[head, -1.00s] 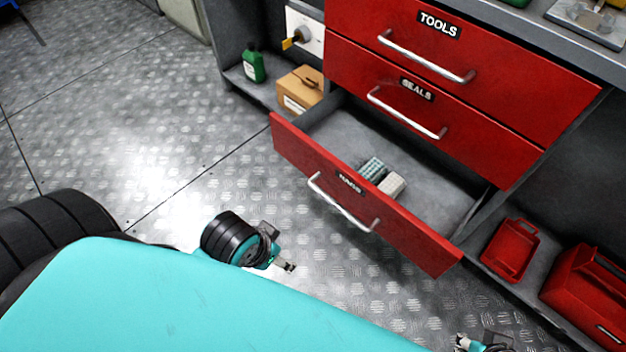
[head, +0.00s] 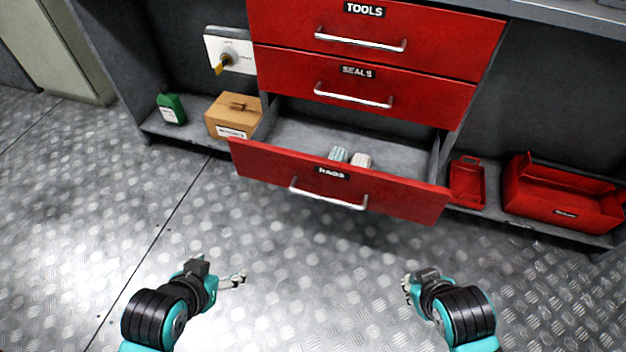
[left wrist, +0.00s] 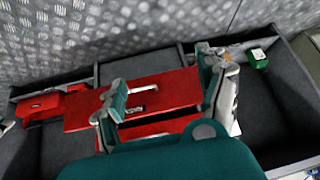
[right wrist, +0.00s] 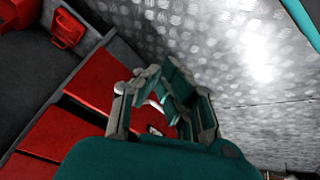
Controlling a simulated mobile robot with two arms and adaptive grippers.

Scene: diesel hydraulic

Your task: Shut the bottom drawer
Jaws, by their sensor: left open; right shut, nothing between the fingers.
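The bottom drawer (head: 400,196), a red front labelled RAGS, stands pulled out below the shut SEALS drawer (head: 420,100) in the head view. Its silver bar handle (head: 328,198) faces me. Two small pale bundles (head: 350,158) lie inside behind the front. My left gripper (head: 240,279) is open and empty, in front of the drawer and to its left, apart from it. My right gripper (head: 407,286) is shut on nothing, in front of the drawer's right part, also apart. Red drawer fronts show beyond the left fingers in the left wrist view (left wrist: 170,92).
The metal floor before the drawer is clear.

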